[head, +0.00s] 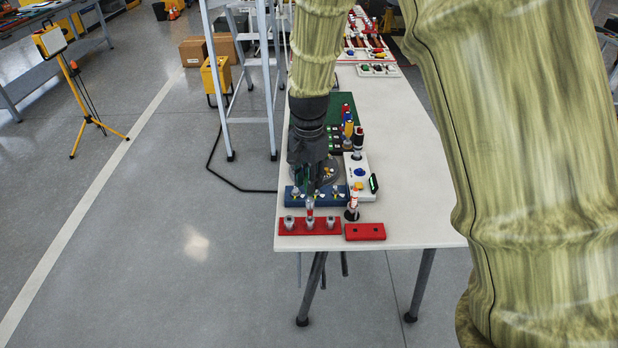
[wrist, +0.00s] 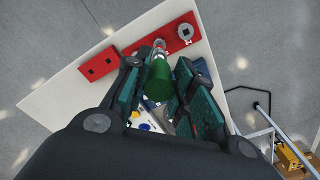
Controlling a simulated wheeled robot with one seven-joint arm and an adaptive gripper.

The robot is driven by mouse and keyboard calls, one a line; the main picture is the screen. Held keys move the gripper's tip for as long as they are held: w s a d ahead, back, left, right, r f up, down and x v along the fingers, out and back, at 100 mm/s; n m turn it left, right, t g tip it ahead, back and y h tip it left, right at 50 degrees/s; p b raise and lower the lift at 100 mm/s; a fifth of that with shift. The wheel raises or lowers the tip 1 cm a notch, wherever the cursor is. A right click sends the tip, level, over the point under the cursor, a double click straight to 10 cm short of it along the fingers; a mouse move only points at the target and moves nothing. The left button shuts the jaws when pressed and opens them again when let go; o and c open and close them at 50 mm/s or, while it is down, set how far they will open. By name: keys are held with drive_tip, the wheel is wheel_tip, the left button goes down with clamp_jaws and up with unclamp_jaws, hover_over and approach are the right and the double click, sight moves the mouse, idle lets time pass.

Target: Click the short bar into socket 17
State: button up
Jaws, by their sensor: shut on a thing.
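In the wrist view a short green bar (wrist: 158,78) lies between the teal-padded fingers of my gripper (wrist: 160,85), which is shut on it. Its far end lines up with a silver and red piece at the middle of the red socket block (wrist: 172,32). I cannot tell whether they touch. The block also shows in the head view (head: 300,228) at the table's near edge, with three grey sockets in a row. One end socket (wrist: 184,31) is clear, with a mark too small to read. My dark gripper (head: 312,188) points down just behind the block; the bar is not distinct there.
A smaller red block (head: 365,232) with two dark holes is to the right. A blue fixture (head: 296,197), a white box (head: 362,190) with a blue button, and a small upright figure-like piece (head: 352,208) crowd around my gripper. The table (head: 420,215) is bare at right.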

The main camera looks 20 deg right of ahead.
drive_tip(key=shift+f, duration=0.7)
idle(2.2)
